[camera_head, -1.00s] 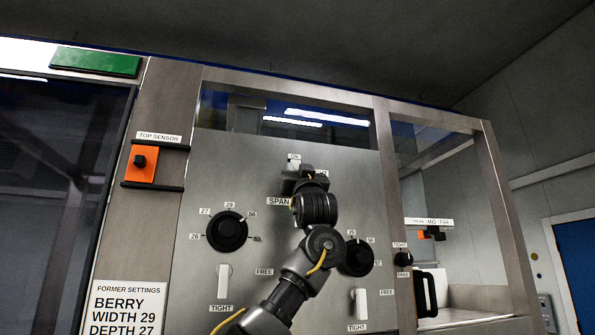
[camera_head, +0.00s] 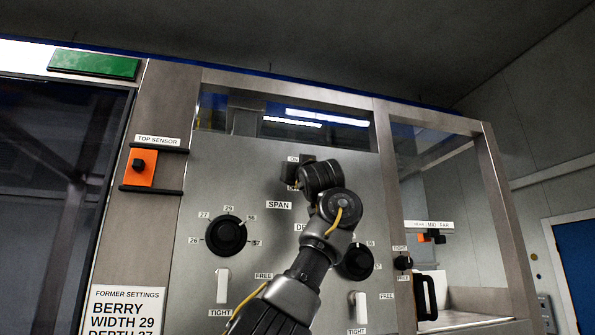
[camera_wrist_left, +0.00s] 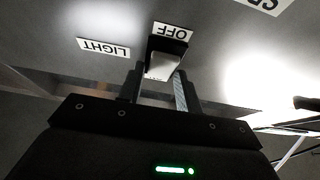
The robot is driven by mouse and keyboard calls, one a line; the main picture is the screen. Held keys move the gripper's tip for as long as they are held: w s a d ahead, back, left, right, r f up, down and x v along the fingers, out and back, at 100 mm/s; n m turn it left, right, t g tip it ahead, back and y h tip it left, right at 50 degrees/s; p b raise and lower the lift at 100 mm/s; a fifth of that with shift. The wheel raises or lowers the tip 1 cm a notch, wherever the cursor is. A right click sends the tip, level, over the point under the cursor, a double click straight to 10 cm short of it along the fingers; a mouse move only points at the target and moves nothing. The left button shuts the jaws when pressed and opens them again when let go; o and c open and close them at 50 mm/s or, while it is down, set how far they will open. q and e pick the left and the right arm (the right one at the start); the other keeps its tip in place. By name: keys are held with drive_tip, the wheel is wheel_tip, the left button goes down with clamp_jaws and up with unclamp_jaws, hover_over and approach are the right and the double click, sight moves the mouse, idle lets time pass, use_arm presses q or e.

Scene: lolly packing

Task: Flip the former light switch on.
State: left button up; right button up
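The light switch (camera_wrist_left: 163,65) is in the left wrist view, a dark housing with a pale lever on the grey panel. It sits by the OFF label (camera_wrist_left: 171,32) and the LIGHT label (camera_wrist_left: 104,48), both upside down in this view. My left gripper (camera_wrist_left: 160,76) has its two fingers apart, with the lever at their tips, between them; whether they touch it is unclear. In the head view my left arm (camera_head: 320,240) reaches up to the panel, and its wrist hides most of the switch below the ON label (camera_head: 293,159). My right gripper is not in view.
The panel also carries a left dial (camera_head: 227,236), a right dial (camera_head: 357,262) partly behind my arm, and white levers (camera_head: 222,286) below them. An orange top sensor (camera_head: 140,167) is at left. A settings sign (camera_head: 125,312) stands lower left.

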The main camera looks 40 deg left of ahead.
use_arm(q)
drive_tip(key=shift+o, duration=1.2)
drive_tip(key=b+v, duration=0.8)
drive_tip(key=v, duration=0.2)
drive_tip(key=shift+s+d+f, duration=0.15)
drive_tip(key=shift+d+f, duration=0.05)
drive_tip(key=shift+d, duration=0.15)
drive_tip(key=shift+f, duration=0.1)
